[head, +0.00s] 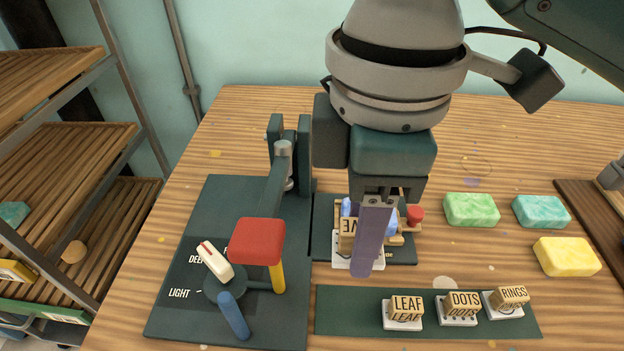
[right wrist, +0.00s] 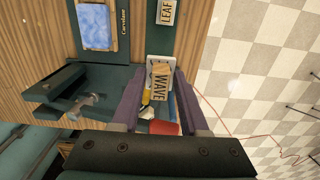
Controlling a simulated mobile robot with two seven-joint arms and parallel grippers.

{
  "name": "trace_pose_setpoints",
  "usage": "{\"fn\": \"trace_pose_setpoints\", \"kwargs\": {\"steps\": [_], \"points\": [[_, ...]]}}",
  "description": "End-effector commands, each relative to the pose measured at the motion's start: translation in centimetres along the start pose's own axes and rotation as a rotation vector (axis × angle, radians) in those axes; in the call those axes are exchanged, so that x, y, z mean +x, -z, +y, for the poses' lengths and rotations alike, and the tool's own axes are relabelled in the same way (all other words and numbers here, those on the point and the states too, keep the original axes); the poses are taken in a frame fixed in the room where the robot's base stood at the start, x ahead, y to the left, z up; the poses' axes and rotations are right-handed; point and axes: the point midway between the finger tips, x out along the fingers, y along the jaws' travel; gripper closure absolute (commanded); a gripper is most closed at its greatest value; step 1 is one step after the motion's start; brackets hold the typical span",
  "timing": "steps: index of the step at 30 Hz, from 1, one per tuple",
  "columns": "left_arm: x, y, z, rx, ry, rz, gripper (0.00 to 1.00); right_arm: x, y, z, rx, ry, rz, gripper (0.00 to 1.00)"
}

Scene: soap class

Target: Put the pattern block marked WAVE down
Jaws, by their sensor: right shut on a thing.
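The pattern block marked WAVE (right wrist: 161,80) is a wooden block on a white base, held between the purple fingers of my right gripper (right wrist: 160,108). In the head view the block (head: 346,236) is partly hidden by the near finger of my right gripper (head: 362,262), and only part of its lettering shows. It appears in front of the dark green board with the blue soap (head: 348,207). I cannot tell whether its base touches anything. Blocks marked LEAF (head: 406,307), DOTS (head: 463,303) and RINGS (head: 511,298) stand on a green strip (head: 345,313). My left gripper is out of view.
A press with a red block (head: 257,240) and a DEEP/LIGHT dial stands left of my right gripper. Green (head: 471,209), teal (head: 541,211) and yellow (head: 566,256) soaps lie at right. The strip left of LEAF is bare. Shelves (head: 70,160) stand at far left.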

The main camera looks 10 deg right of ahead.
Motion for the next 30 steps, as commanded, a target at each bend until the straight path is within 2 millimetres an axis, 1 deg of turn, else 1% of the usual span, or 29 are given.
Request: {"fn": "trace_pose_setpoints", "kwargs": {"steps": [1, 3, 6, 9, 14, 21, 24, 30], "points": [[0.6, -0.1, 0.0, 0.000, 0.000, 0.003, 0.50, 1.9, -0.1, -0.1, 0.002, 0.005, -0.004, 1.00], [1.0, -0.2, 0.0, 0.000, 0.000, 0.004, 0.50, 4.0, -0.1, -0.1, 0.002, 0.005, -0.004, 1.00], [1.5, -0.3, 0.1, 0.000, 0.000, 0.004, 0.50, 6.6, -0.1, -0.1, 0.001, 0.003, -0.003, 1.00], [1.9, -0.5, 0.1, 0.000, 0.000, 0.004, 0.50, 8.3, 0.0, -0.1, 0.000, 0.002, -0.002, 1.00], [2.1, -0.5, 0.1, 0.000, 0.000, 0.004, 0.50, 9.6, 0.0, 0.0, -0.001, 0.000, 0.000, 1.00], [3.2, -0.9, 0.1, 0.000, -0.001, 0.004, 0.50, 13.2, 0.0, -0.1, -0.001, 0.001, -0.001, 1.00], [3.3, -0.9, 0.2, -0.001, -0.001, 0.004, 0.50, 13.7, 0.0, 0.0, -0.002, -0.001, -0.001, 1.00], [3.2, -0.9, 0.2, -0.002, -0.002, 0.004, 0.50, 13.6, 0.0, 0.0, -0.002, -0.001, 0.000, 1.00]]}}
